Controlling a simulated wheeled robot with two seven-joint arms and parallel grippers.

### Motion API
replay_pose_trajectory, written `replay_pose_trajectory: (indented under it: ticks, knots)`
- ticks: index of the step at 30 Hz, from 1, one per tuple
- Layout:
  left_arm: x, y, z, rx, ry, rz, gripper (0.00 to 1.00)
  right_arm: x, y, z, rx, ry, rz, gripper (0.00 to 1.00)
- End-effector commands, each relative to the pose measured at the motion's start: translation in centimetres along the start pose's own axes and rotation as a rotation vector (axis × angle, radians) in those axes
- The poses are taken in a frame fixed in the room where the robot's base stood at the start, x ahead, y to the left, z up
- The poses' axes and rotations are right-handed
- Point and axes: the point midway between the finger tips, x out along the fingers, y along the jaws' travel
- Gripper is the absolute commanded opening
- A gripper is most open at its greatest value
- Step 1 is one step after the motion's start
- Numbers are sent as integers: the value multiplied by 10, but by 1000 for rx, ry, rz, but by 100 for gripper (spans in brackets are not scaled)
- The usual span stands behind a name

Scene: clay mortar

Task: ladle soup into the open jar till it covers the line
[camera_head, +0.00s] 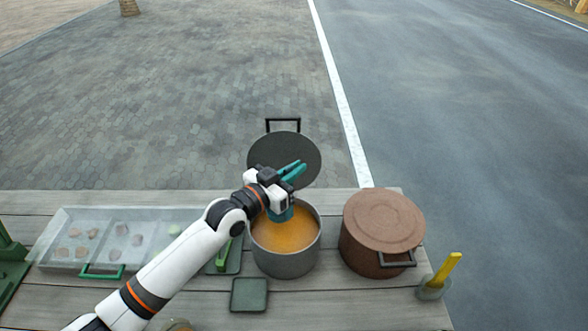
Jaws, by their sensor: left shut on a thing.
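A grey pot (286,264) of orange soup (285,235) stands on the plank table, with its dark lid (295,150) tilted up behind it. My left gripper (281,196) is over the back of the pot, shut on a teal ladle (292,169). A teal part of it shows below the gripper at the soup; I cannot tell how deep it sits or whether it holds soup. No open jar with a line can be made out. A small round rim (178,325) at the bottom edge is mostly cut off. My right gripper is not in view.
A brown lidded pot (384,225) stands right of the soup pot. A small cup (432,292) with a yellow handle is at the right table edge. A clear tray (60,222) with several pieces lies left. A dark green square (249,295) lies in front.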

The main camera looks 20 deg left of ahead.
Motion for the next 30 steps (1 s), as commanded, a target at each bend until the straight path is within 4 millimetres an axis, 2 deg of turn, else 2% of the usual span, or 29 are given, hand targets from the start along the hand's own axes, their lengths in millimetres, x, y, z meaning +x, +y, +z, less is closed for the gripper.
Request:
replay_pose_trajectory:
  ticks: [1, 21, 30]
  knots:
    - [0, 0, -9, 1, 0, 0, 0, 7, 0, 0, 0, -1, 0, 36]
    - [0, 0, -75, 1, 0, -1, 0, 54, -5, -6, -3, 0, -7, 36]
    - [0, 0, -87, 1, -1, 0, 0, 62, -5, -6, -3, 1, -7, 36]
